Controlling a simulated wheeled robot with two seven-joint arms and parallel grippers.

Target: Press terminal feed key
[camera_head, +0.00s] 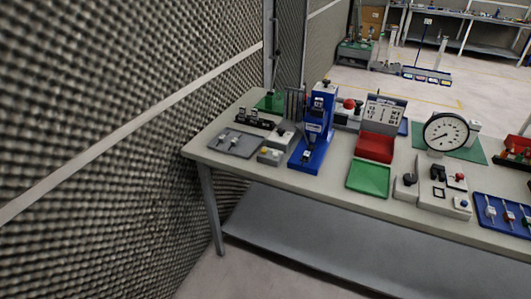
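A workbench (330,182) carries several devices, and I cannot tell for certain which one has the terminal feed key. A blue press-like device (314,130) stands upright on the left part of the bench. Beside its base, to the left, is a small grey box with a yellow button (265,151). A grey control box (443,194) with a red button and other small controls sits at the right. A small box with a black knob (409,180) stands left of it. The labels are too small to read. Neither of my grippers shows.
A foam-covered wall (110,130) runs along the left, close to the bench end. A green tray (369,179), a red bin (375,147), a round dial gauge (446,131) and a blue tray (488,212) crowd the bench. The floor (260,270) in front is clear.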

